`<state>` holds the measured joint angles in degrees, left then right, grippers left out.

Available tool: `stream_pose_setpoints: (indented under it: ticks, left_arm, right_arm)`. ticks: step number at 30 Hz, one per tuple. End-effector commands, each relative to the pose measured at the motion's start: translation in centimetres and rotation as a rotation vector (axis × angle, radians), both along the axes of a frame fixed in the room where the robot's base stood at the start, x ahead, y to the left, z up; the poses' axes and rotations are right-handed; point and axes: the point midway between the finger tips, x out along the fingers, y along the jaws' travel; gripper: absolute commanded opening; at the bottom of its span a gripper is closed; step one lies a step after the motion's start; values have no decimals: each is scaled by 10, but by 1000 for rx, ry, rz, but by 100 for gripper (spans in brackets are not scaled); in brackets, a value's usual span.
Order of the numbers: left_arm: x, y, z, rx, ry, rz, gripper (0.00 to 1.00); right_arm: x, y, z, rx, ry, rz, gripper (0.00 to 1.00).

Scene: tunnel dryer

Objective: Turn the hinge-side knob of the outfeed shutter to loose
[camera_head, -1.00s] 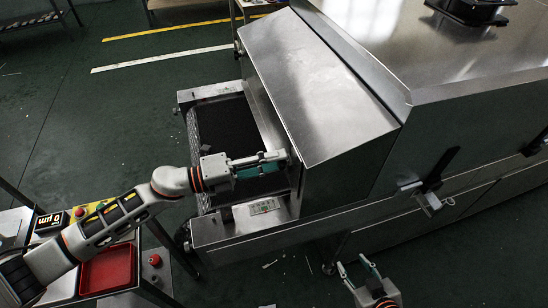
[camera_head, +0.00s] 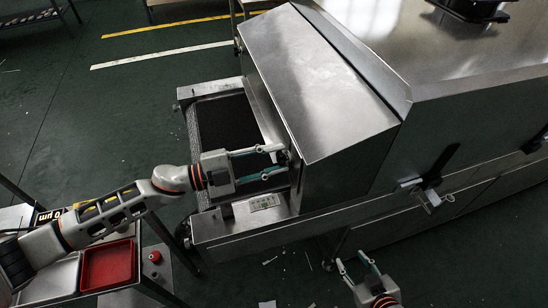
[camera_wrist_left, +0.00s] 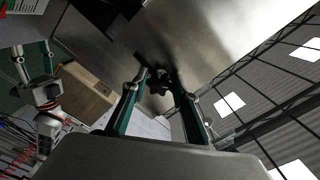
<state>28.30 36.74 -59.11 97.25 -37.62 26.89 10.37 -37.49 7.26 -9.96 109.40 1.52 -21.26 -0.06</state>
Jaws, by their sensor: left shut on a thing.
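The hinge-side knob (camera_wrist_left: 160,78) is small, black and lobed, and shows between my left fingertips in the left wrist view, in front of a bare steel panel (camera_wrist_left: 205,40). My left gripper (camera_head: 284,159) is shut on it at the open end of the dryer, just under the edge of the sloped steel hood (camera_head: 310,80). It also shows in the left wrist view (camera_wrist_left: 161,84). In the head view the knob is too small and dark to make out. I cannot read its loose or tight setting. My right gripper (camera_head: 354,262) is open and empty, low and to the right.
A dark conveyor belt (camera_head: 225,125) runs out below the hood, with a labelled panel (camera_head: 264,203) on its near frame. A black-handled latch (camera_head: 435,172) sits on the dryer's side. A cart with a red tray (camera_head: 107,266) stands at lower left. The floor between is mostly clear.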

Motion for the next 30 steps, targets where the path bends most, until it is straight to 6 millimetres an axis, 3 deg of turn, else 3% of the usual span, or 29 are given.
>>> stream_pose_setpoints:
  ticks: [20, 21, 23, 30]
  left_arm:
    - [0, 0, 0, -20, 65, 1, 7]
    - [0, 0, 0, -20, 65, 1, 31]
    - [0, 0, 0, -20, 65, 1, 45]
    - [0, 0, 0, -21, 64, 0, 45]
  right_arm:
    - [1, 1, 1, 7, 0, -10, 40]
    - [1, 2, 1, 7, 0, -10, 40]
    - [1, 2, 1, 8, 0, -11, 40]
    - [1, 2, 1, 8, 0, -11, 40]
